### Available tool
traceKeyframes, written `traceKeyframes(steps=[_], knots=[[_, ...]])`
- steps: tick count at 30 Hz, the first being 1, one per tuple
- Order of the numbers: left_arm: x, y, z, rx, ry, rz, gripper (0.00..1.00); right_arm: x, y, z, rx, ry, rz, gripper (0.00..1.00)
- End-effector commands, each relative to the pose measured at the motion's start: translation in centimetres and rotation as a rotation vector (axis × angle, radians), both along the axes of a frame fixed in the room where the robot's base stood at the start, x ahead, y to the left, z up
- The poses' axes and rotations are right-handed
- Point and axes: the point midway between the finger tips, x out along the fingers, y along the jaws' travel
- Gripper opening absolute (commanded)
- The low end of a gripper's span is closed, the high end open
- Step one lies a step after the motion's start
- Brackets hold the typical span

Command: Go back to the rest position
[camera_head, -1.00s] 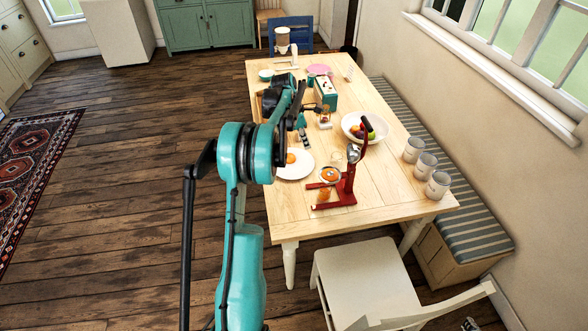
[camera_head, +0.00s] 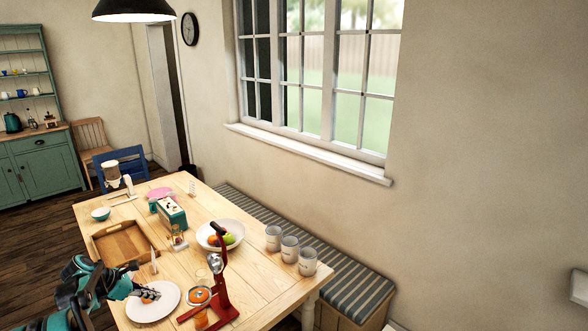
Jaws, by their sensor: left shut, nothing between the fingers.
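My left gripper (camera_head: 146,292) shows at the lower left, at the end of my teal and black arm. It is shut with nothing held. Its tip overlaps the white plate (camera_head: 146,310) in the picture; I cannot tell whether they touch. My right gripper is not in view.
The wooden table (camera_head: 262,290) bears a red juicer press (camera_head: 220,290), a fruit bowl (camera_head: 212,240), a wooden tray (camera_head: 122,245), a teal toaster (camera_head: 172,215) and three cups (camera_head: 289,249). A striped bench (camera_head: 335,277) runs along the wall under the window.

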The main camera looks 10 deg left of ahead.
Motion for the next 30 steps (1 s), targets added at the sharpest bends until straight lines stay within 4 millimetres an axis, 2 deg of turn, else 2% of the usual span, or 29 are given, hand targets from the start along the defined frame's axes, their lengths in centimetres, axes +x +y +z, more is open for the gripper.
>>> traceKeyframes(steps=[4, 8, 11, 15, 20, 24, 27, 30], knots=[[-0.2, -5.6, 3.0, 0.148, -0.046, -0.173, 0.00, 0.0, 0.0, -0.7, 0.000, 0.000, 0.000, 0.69], [-1.7, -11.8, 5.8, 0.342, -0.108, -0.399, 0.00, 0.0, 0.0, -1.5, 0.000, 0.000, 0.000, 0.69], [-3.8, -16.5, 7.4, 0.488, -0.158, -0.584, 0.00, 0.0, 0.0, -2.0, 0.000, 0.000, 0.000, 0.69], [-7.7, -22.3, 8.7, 0.693, -0.231, -0.849, 0.00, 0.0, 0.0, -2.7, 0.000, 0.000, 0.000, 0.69], [-13.0, -27.7, 8.8, 0.924, -0.319, -1.163, 0.00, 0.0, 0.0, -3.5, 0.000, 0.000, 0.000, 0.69], [-18.0, -31.3, 7.6, 1.127, -0.398, -1.443, 0.00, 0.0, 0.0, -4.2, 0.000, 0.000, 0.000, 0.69], [-21.1, -33.1, 6.2, 1.263, -0.449, -1.630, 0.00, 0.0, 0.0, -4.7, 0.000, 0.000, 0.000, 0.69], [-23.5, -34.2, 4.8, 1.378, -0.491, -1.785, 0.00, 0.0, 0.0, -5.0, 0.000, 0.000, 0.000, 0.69]])
